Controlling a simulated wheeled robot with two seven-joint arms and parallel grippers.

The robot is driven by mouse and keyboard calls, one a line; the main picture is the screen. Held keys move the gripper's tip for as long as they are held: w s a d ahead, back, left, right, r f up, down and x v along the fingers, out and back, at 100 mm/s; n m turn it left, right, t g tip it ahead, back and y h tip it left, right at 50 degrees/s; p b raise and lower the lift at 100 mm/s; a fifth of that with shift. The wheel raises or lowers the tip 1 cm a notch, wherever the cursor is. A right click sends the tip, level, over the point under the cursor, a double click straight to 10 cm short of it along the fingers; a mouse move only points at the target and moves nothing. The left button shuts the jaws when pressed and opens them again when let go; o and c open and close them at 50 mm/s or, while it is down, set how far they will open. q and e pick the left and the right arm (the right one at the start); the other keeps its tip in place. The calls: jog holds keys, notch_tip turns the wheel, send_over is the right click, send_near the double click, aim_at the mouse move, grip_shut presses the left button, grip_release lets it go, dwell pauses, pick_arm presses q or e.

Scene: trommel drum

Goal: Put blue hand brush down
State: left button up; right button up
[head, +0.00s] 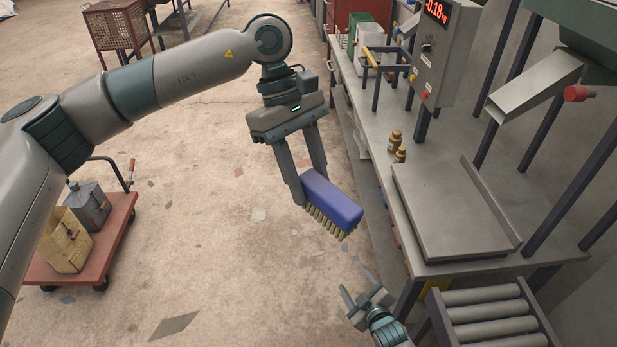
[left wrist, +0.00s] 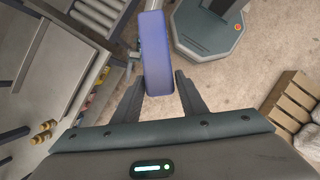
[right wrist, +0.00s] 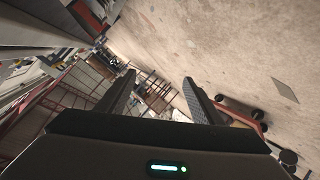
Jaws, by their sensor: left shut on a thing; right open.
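The blue hand brush (head: 330,202) has a blue back and pale bristles facing down. My left gripper (head: 312,192) is shut on one end of it and holds it in the air over the floor, left of the bench. In the left wrist view the blue back (left wrist: 155,52) shows between the two fingers (left wrist: 158,88). My right gripper (head: 357,283) is lower, near the bench's front corner, with its fingers apart and empty. The right wrist view also shows its open fingers (right wrist: 160,88) with nothing between them.
A roller conveyor (head: 485,312) is at the lower right. A red cart (head: 105,240) stands at the left. The floor between is open.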

jog(key=s+f+m+g, duration=0.2)
jog(key=s+f, duration=0.5)
jog(key=s, duration=0.3)
jog(key=s+d+f+m+g+h, duration=0.1)
jog(key=s+f+m+g, duration=0.2)
jog(key=s+f, duration=0.4)
jog(key=s+f+m+g, duration=0.2)
jog(key=s+f, duration=0.6)
jog(key=s, duration=0.7)
jog(key=shift+s+d+m+g, duration=0.15)
jog(key=shift+s+m+g, duration=0.15)
jog(key=shift+m, duration=0.1)
pick_arm(q)
jog(key=s+a+f+m+y, duration=0.1)
jog(key=s+a+f, duration=0.3)
jog(key=a+f, duration=0.4)
jog(key=s+a+f+m+y, duration=0.1)
jog(key=s+a+f+m, duration=0.3)
jog(key=a+f, duration=0.4)
jog(key=s+a+f+m+g, duration=0.1)
jog(key=s+a+f+m, duration=0.2)
jog(key=a+f, duration=0.4)
notch_tip(320, 180, down, 3)
jog(key=shift+s+a+f+y, duration=0.2)
jog(key=shift+s+a+y, duration=0.2)
pick_arm(e)
jog(key=shift+w, duration=0.15)
jog(key=shift+c, duration=0.3)
